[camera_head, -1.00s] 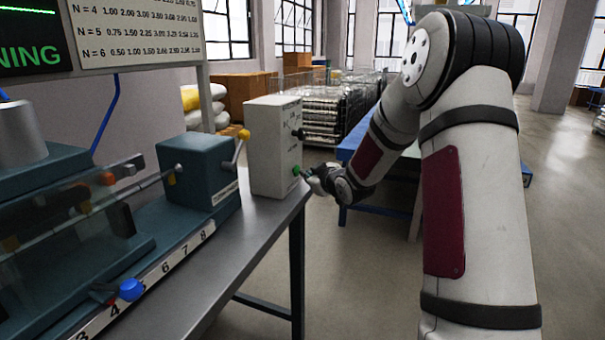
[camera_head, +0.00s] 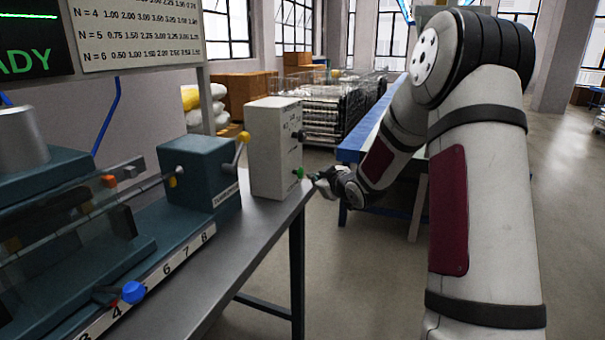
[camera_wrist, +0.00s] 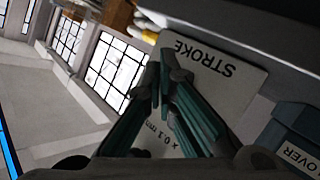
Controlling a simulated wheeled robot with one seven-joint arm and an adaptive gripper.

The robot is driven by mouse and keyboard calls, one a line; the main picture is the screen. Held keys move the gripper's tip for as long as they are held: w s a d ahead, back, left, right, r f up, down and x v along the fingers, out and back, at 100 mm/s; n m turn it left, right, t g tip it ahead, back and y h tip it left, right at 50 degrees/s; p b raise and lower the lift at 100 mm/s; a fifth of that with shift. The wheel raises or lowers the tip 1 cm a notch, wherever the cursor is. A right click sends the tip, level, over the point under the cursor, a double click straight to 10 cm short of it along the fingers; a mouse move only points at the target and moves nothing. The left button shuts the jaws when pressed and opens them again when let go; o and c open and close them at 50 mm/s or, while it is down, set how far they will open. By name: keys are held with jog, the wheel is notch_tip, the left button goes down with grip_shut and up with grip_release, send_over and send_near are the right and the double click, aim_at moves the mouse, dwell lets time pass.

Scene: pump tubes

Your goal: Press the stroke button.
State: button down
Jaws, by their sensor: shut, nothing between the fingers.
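A pale control box (camera_head: 272,150) stands at the end of the bench. A green button (camera_head: 299,173) is low on its right-hand face, with a dark knob (camera_head: 299,137) above it. My gripper (camera_head: 318,179) is just right of the green button, with a small gap between them. In the wrist view the fingers (camera_wrist: 165,68) converge at their tips, shut and empty, in front of a plate marked STROKE (camera_wrist: 213,65). The button itself cannot be made out in the wrist view.
A dark display (camera_head: 35,60) reads "ADY". A blue table (camera_head: 350,150) stands behind my arm.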

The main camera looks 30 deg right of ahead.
jog(key=shift+s, duration=0.1)
jog(key=shift+s+d+p, duration=0.45)
jog(key=shift+s+d, duration=0.35)
jog(key=shift+s, duration=0.15)
jog(key=shift+s+d+p, duration=0.4)
jog(key=shift+s+d, duration=0.35)
jog(key=shift+s, duration=0.2)
jog(key=s+a+r+m+g+h, duration=0.1)
jog(key=s+a+r+g, duration=0.3)
jog(key=s+a, duration=0.35)
jog(key=s+a+r+m+g+h, duration=0.1)
jog(key=s+a+r+m+g, duration=0.2)
jog(key=s+a, duration=0.45)
jog(key=s+a+g+y, duration=0.25)
jog(key=s+a, duration=0.35)
jog(key=s, duration=1)
jog(key=s+a+g+y, duration=0.1)
jog(key=s+a+g, duration=0.45)
jog(key=s, duration=0.95)
notch_tip(320, 180, up, 22)
jog(key=a+t+p, duration=0.1)
jog(key=t+p, duration=0.3)
jog(key=p, duration=1.6)
jog(key=shift+s+a+r+t+p, duration=0.15)
jog(key=shift+s+a+t+p, duration=0.2)
jog(key=shift+s, duration=0.1)
